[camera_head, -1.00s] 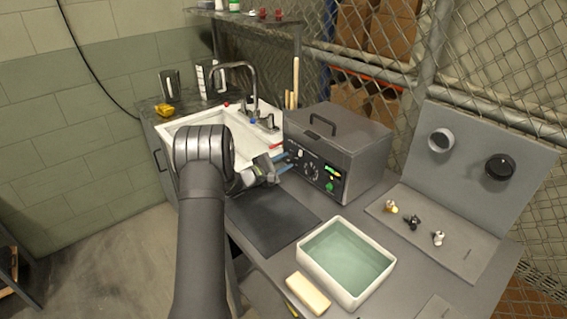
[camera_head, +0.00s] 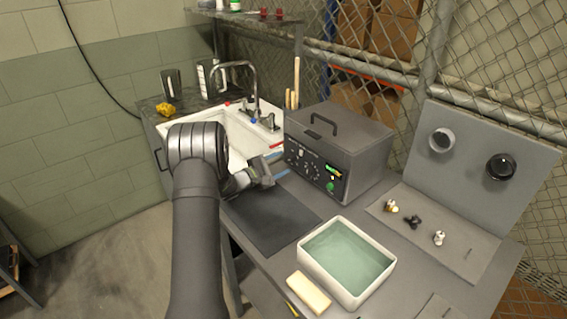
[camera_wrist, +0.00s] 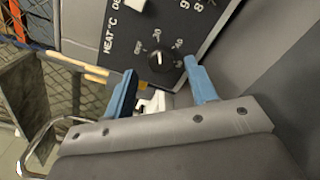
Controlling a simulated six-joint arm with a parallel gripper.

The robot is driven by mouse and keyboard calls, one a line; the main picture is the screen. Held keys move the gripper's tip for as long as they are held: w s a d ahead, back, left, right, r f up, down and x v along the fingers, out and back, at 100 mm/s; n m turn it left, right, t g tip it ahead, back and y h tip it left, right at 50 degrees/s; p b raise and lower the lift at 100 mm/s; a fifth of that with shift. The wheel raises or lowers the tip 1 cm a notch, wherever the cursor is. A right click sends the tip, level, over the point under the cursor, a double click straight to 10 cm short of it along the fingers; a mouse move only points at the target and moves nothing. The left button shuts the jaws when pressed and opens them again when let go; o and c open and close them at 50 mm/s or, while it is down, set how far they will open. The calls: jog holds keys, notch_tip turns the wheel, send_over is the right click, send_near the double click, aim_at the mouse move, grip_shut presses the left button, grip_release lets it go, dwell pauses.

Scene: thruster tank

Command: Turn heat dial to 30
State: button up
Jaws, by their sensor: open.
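The heat dial (camera_wrist: 160,60) is a small black knob with a white pointer line, on a black panel marked "HEAT °C" in the wrist view. The dial is on the grey lidded box (camera_head: 345,140), whose front panel (camera_head: 322,177) has knobs and a green-lit display. My gripper (camera_wrist: 160,88) is open and empty, its two blue fingers apart on either side below the dial, not touching it. In the head view my gripper (camera_head: 279,166) is just left of the panel.
A white sink (camera_head: 185,125) with a faucet (camera_head: 254,92) stands behind my arm. A white tub (camera_head: 347,262) of greenish liquid and a cream block (camera_head: 309,293) are at the front. A dark mat (camera_head: 270,222) lies clear. A grey board (camera_head: 478,150) stands to the right.

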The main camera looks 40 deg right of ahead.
aim_at(290, 159)
jog(key=a, duration=1.5)
jog(key=shift+a+r, duration=0.1)
jog(key=d, duration=1.7)
jog(key=shift+d, duration=0.3)
jog(key=shift+a, duration=0.1)
